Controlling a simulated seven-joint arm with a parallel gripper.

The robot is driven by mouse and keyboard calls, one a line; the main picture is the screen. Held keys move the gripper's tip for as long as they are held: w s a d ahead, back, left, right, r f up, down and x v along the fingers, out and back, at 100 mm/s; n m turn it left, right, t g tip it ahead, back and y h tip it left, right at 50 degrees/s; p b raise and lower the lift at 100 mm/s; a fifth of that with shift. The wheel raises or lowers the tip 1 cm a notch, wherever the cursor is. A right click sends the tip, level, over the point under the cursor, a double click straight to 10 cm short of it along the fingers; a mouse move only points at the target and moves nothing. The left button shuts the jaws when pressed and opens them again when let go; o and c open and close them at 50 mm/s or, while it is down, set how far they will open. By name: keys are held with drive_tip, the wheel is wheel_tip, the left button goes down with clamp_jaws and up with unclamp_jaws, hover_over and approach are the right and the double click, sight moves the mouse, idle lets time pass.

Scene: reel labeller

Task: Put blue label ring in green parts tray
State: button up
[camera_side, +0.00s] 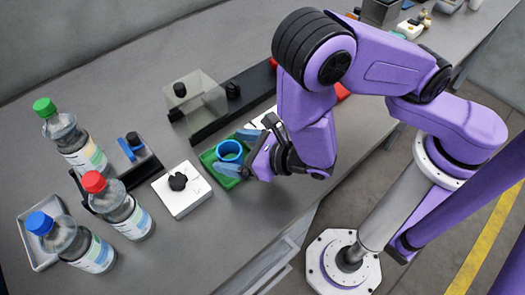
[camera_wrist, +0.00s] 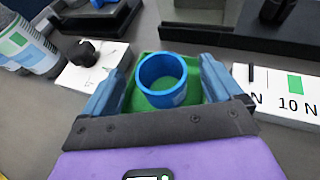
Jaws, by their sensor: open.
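The blue label ring (camera_side: 230,150) stands upright in the green parts tray (camera_side: 209,157), open end up. In the wrist view the ring (camera_wrist: 162,98) sits between my two blue fingers, with green tray floor (camera_wrist: 158,83) showing through it. The tray (camera_wrist: 145,57) extends around and behind the ring. My gripper (camera_side: 247,150) is open, with a finger on either side of the ring. Gaps show between the ring and both fingers in the wrist view (camera_wrist: 160,85). The lower part of the ring is partly hidden by the near tray edge and my gripper's palm.
A white block with a black knob (camera_side: 182,190) stands left of the tray. Bottles with green, red and blue caps (camera_side: 95,182) stand farther left. A black rail with a clear guard (camera_side: 198,100) lies behind the tray. A white "10 N" block (camera_wrist: 285,95) is close right of my gripper.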

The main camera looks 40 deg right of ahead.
drive_tip(key=v, duration=1)
idle(0.3)
drive_tip(key=w+d+r+m+g+h, duration=0.1)
drive_tip(key=w+d+r+m+h, duration=0.1)
drive_tip(key=d+r+m+h, duration=0.4)
drive_tip(key=w+d+r+m+g+h, duration=0.1)
drive_tip(key=d+m+h, duration=0.3)
drive_tip(key=d+m, duration=0.55)
drive_tip(key=s+d+r+m+g+y, duration=0.2)
drive_tip(key=s+m+g, duration=0.3)
drive_tip(key=s+m, duration=0.1)
drive_tip(key=s+d+r+m+g+y, duration=0.3)
drive_tip(key=s+m+g, duration=0.2)
drive_tip(key=m, duration=0.1)
drive_tip(key=shift+s+d, duration=0.15)
drive_tip(key=shift+s, duration=0.25)
